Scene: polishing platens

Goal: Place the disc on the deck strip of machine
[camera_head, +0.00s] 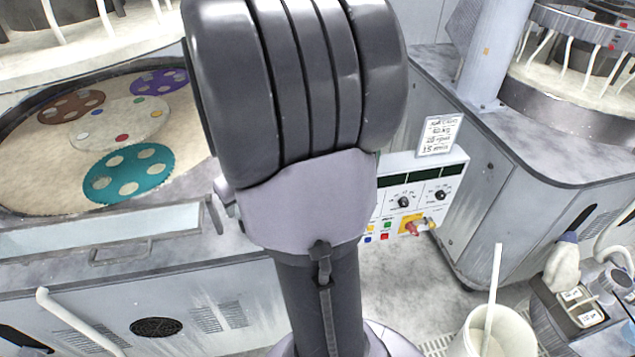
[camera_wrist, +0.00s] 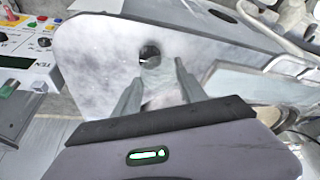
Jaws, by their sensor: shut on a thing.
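My gripper (camera_wrist: 161,68) shows in the wrist view, its two fingers reaching over a pale grey, marbled deck surface (camera_wrist: 92,48) with a rounded corner. A small dark round thing (camera_wrist: 150,54) shows at the fingertips, against the deck. It is probably the disc in my grip, though its outline is partly hidden and its gap to the deck cannot be told. In the head view my own arm fills the middle and hides the gripper and the disc.
A control panel (camera_head: 422,196) with knobs and buttons stands beside the arm. A round platen (camera_head: 50,165) at left carries a teal disc (camera_head: 129,186), a brown disc (camera_head: 80,99) and a purple disc (camera_head: 150,78). A pale bucket (camera_head: 518,335) stands at lower right.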

